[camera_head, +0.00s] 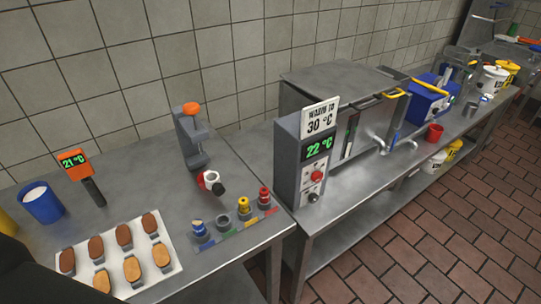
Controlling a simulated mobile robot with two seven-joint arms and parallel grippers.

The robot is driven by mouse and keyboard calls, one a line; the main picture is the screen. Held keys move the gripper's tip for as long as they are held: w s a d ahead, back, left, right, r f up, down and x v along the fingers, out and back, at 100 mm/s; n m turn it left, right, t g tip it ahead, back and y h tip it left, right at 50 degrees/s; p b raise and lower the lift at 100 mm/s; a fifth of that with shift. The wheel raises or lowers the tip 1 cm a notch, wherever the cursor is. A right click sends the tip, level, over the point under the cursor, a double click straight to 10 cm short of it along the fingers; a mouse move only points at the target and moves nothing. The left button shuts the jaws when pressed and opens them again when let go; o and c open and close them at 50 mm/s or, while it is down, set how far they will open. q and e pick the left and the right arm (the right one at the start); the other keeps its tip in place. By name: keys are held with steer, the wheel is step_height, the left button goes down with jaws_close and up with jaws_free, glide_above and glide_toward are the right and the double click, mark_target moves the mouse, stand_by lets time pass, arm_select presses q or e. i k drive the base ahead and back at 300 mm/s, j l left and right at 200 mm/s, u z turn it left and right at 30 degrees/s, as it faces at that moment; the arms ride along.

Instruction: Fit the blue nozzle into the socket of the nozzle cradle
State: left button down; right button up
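A blue nozzle (198,229) with a pale top stands at the left end of a row on the steel table, beside a dark piece (223,223), a yellow nozzle (244,207) and a red nozzle (265,197). The row stands on a strip with coloured patches (250,223); I cannot tell whether this is the nozzle cradle. Whether the blue nozzle is seated in a socket is too small to tell. Neither gripper is in view. A dark shape at the lower left edge may be my arm.
A tray (118,284) of several biscuits lies at front left. A blue cup (42,203) and a 21 °C display (75,162) stand behind it. A grey stand (191,140) with an orange knob stands behind the nozzles. A 22 °C control box (312,165) stands right.

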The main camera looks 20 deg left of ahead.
mark_target(211, 178)
steer(key=u, duration=1.15)
